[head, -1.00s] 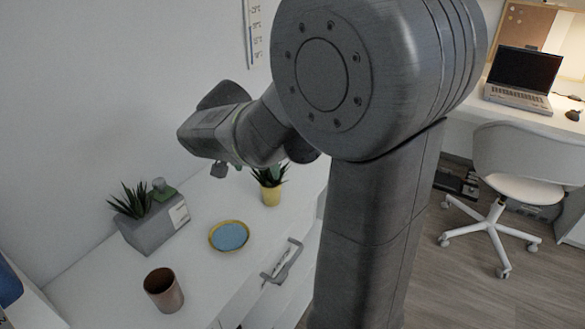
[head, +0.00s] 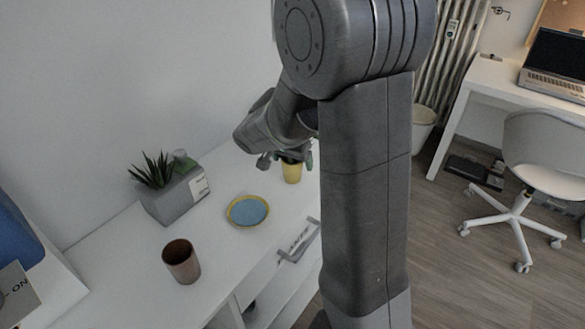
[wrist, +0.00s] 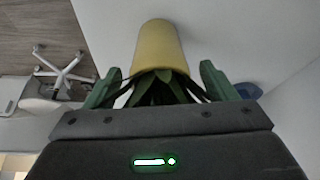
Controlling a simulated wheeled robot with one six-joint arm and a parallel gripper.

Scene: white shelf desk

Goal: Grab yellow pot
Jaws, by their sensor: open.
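The yellow pot (head: 291,172) stands upright on the white desk, beside my arm in the head view. In the wrist view the yellow pot (wrist: 158,50) lies straight ahead of my gripper (wrist: 160,82), with its green plant leaves (wrist: 160,88) between the two green fingers. The fingers are open, one on each side of the leaves, and the pot's body is beyond the fingertips. In the head view my gripper (head: 282,158) is at the plant's height, and the arm and gripper hide most of the leaves.
A yellow-rimmed blue plate (head: 248,211), a brown cup (head: 181,262) and a grey planter (head: 174,196) stand on the white desk (head: 225,245) to the left of the pot. A grey handle-like item (head: 299,241) lies near the desk's front edge. The wall is behind.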

